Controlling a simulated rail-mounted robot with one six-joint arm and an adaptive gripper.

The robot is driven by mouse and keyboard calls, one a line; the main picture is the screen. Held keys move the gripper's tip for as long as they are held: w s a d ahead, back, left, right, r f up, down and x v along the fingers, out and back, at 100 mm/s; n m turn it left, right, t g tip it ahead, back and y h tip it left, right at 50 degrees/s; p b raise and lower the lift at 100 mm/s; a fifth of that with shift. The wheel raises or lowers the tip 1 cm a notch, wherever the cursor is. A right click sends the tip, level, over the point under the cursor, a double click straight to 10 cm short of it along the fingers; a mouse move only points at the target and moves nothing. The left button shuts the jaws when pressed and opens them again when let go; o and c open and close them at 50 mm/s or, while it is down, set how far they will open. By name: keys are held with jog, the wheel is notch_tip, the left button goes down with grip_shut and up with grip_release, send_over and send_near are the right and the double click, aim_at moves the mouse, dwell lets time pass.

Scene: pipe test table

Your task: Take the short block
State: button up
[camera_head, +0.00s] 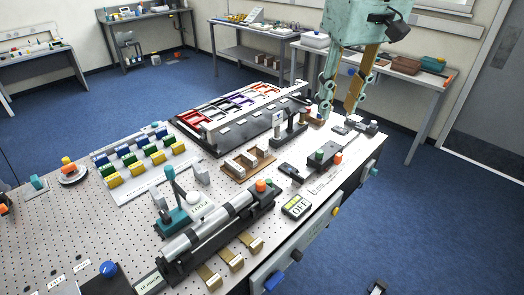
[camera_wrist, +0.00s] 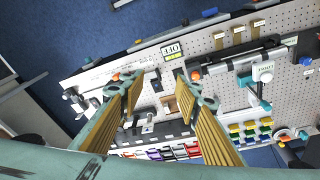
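A small brown wooden tray (camera_head: 240,178) lies near the middle of the pegboard table, with several small pale and brown blocks (camera_head: 249,159) in it. They are too small to tell which is the short block. My gripper (camera_head: 337,113) hangs at the table's far right end, to the right of the tray and above the surface. Its two ochre-padded fingers are apart with nothing seen between them. In the wrist view my gripper (camera_wrist: 158,84) is also open, and the brown tray (camera_wrist: 169,105) shows between the fingers, partly hidden by the right one.
A black rack with coloured bins (camera_head: 228,112) stands behind the tray. A grey cylinder assembly (camera_head: 215,232) lies in front. A display reading OFF (camera_head: 296,206) and a black-and-green device (camera_head: 325,154) sit near the right edge. Yellow, green and blue blocks (camera_head: 142,158) stand at left.

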jog(key=w+a+f+n+p, duration=0.1)
jog(key=w+a, duration=0.1)
jog(key=w, duration=0.3)
jog(key=w+a+f, duration=0.2)
jog(key=w, duration=0.3)
jog(key=n+g+p, duration=0.2)
jog(key=n+p, duration=0.3)
send_over(262, 147)
notch_tip(262, 147, down, 22)
jog(key=shift+s+f, duration=0.15)
jog(key=shift+f, duration=0.1)
jog(key=shift+f, duration=4.25)
jog(key=shift+f, duration=0.1)
jog(key=shift+f, duration=2.5)
